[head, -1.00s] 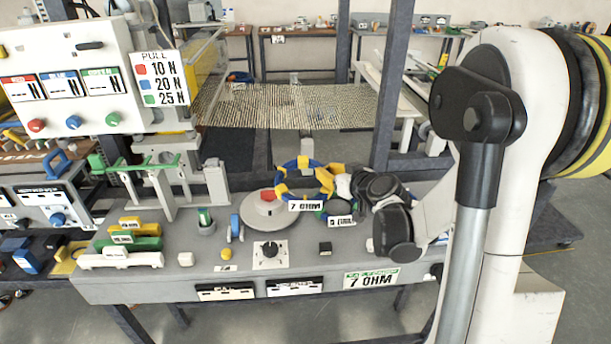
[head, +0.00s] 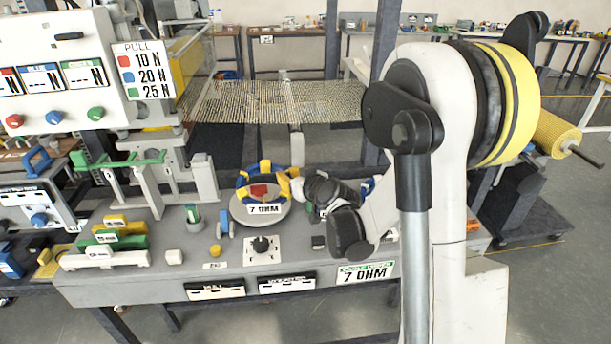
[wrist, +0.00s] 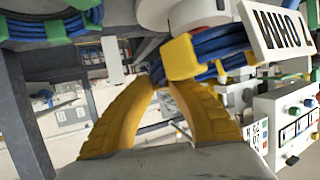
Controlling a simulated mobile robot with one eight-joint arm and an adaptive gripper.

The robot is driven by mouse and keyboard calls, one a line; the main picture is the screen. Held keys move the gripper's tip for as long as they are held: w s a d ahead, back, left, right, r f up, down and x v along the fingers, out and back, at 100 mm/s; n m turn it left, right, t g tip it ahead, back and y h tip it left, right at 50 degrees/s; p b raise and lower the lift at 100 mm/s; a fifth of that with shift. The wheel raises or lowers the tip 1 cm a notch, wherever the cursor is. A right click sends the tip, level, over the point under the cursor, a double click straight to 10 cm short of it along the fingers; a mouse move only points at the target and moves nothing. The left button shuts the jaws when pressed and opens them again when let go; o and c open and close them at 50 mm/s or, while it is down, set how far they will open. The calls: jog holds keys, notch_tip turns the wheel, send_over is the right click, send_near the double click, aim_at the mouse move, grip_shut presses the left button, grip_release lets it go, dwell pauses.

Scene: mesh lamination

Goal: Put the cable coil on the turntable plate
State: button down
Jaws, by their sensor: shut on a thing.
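The held cable coil (head: 246,180) is a blue ring with yellow bands and a white "7 OHM" tag. It stands tilted over the turntable plate (head: 237,212), a light grey disc with a red centre piece seen through the ring. I cannot tell whether the coil touches the plate. My gripper (head: 294,187) reaches in from the right and is shut on the coil's right side. In the wrist view, the yellow fingers (wrist: 161,84) close at the coil (wrist: 213,45), whose tag appears upside down. A second coil, with green bands (wrist: 48,28), shows at upper left there.
The second coil sits partly hidden behind my gripper. A black knob (head: 261,244) stands in front of the plate and a blue upright part (head: 222,222) to its left. A "7 OHM" sign (head: 365,272) is on the bench's front edge. Green and yellow holders (head: 115,240) are at left.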

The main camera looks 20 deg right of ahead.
jog(key=f, duration=0.1)
jog(key=w+a+f+b, duration=0.1)
jog(key=a+f+b, duration=0.1)
jog(key=f, duration=0.1)
jog(key=shift+w+f, duration=0.1)
jog(key=shift+w, duration=0.2)
jog(key=shift+f+b, duration=0.3)
jog(key=shift+f, duration=0.1)
jog(key=shift+f, duration=0.2)
jog(key=c, duration=1.4)
grip_release()
jog(key=shift+r, duration=0.1)
